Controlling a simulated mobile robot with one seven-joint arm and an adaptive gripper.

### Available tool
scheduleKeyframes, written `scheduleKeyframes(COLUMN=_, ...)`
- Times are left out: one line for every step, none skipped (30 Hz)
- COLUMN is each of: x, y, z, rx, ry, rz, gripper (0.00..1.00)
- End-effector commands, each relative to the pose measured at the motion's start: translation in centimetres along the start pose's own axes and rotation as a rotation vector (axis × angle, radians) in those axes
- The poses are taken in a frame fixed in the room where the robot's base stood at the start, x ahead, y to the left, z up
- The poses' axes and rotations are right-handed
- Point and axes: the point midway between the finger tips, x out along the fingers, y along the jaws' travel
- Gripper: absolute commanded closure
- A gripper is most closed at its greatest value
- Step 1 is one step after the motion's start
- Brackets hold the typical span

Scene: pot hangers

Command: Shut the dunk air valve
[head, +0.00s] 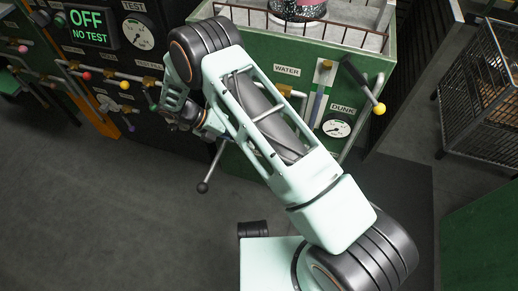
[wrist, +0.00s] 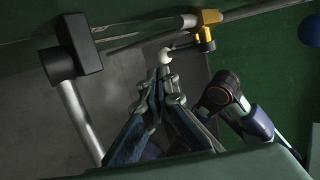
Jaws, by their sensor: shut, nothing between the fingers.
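In the wrist view, my gripper (wrist: 163,92) is shut and empty, its fingertips close together just below a pale round knob (wrist: 164,57). I cannot tell whether the tips touch the knob. The knob is on a short lever running to a yellow valve body (wrist: 203,22) on a pipe. In the head view, the green DUNK tank (head: 345,65) has a DUNK gauge (head: 337,128) on its front. My arm crosses the tank front and hides my fingers and part of the piping. No label naming the air valve is readable.
A lever with a yellow ball (head: 378,108) sticks out at the tank's right side. A dark-ended lever (head: 203,187) hangs below my arm. The TEST panel (head: 95,35), reading OFF, and several coloured valve knobs are at left. A wire cart (head: 485,80) stands right. The floor (head: 90,215) at lower left is clear.

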Motion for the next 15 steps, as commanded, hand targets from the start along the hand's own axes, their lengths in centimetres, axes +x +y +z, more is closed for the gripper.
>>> scheduleKeyframes(x=-1.1, y=0.1, z=0.1, rx=0.0, ry=-0.003, rz=0.003, gripper=1.0)
scheduleKeyframes(x=-1.6, y=0.1, z=0.1, rx=0.001, ry=-0.003, rz=0.003, gripper=1.0)
scheduleKeyframes(x=-2.2, y=0.1, z=0.1, rx=0.001, ry=-0.002, rz=0.002, gripper=1.0)
scheduleKeyframes(x=-2.6, y=0.0, z=0.0, rx=0.001, ry=-0.001, rz=0.001, gripper=1.0)
scheduleKeyframes(x=-3.0, y=0.1, z=0.0, rx=0.001, ry=-0.001, rz=0.001, gripper=1.0)
scheduleKeyframes(x=-3.4, y=0.1, z=0.0, rx=0.002, ry=-0.001, rz=0.002, gripper=1.0)
scheduleKeyframes(x=-3.7, y=0.0, z=0.0, rx=0.001, ry=0.0, rz=0.001, gripper=1.0)
scheduleKeyframes(x=-3.9, y=0.0, z=0.0, rx=0.001, ry=0.0, rz=0.001, gripper=1.0)
scheduleKeyframes(x=-4.1, y=0.0, z=0.0, rx=0.001, ry=0.0, rz=0.0, gripper=1.0)
scheduleKeyframes(x=-4.2, y=0.0, z=0.0, rx=0.0, ry=0.0, rz=0.001, gripper=1.0)
scheduleKeyframes(x=-4.3, y=0.0, z=0.0, rx=0.0, ry=0.0, rz=0.001, gripper=1.0)
scheduleKeyframes(x=-4.4, y=0.0, z=0.0, rx=0.0, ry=0.0, rz=0.001, gripper=1.0)
scheduleKeyframes(x=-4.4, y=0.0, z=0.0, rx=0.0, ry=0.0, rz=0.001, gripper=1.0)
scheduleKeyframes(x=-4.4, y=0.0, z=0.0, rx=0.0, ry=0.0, rz=0.0, gripper=1.0)
scheduleKeyframes(x=-4.4, y=0.0, z=0.0, rx=0.0, ry=0.0, rz=0.0, gripper=1.0)
